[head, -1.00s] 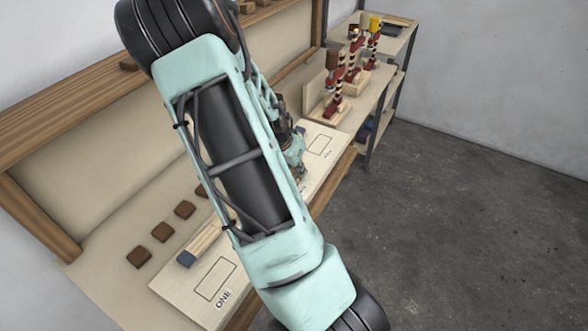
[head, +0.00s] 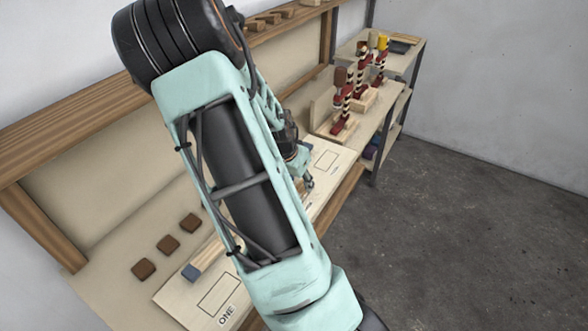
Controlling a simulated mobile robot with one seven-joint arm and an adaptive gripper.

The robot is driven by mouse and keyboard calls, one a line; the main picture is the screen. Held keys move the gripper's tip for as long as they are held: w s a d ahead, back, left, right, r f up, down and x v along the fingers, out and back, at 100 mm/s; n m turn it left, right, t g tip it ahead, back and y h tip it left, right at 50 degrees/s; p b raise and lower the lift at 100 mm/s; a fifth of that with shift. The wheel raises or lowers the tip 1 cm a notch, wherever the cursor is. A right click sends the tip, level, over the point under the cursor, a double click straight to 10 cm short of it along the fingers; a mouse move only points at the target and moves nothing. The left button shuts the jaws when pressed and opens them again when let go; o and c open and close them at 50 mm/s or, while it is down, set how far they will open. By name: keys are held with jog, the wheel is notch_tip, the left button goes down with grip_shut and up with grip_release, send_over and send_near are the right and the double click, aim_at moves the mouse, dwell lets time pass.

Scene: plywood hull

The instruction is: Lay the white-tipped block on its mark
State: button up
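I cannot make out a white-tipped block; my arm covers the middle of the bench. A long wooden block with a dark blue end (head: 190,272) lies on the pale board, partly hidden by my arm. An outlined rectangle (head: 218,293) is drawn on the board next to the word ONE, and it looks empty. Another outlined rectangle (head: 326,160) shows at the board's far end, also empty. My gripper (head: 308,183) is low over the board, just short of the far rectangle. It is small and mostly behind my arm, so its fingers and any held thing are unclear.
Several dark brown square pieces (head: 168,244) lie in a row on the bench behind the board. A raised wooden rail (head: 70,120) runs along the back. The floor at right is clear.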

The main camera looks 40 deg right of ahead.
jog(key=p+v, duration=0.1)
jog(key=v, duration=0.8)
jog(key=shift+r, duration=0.2)
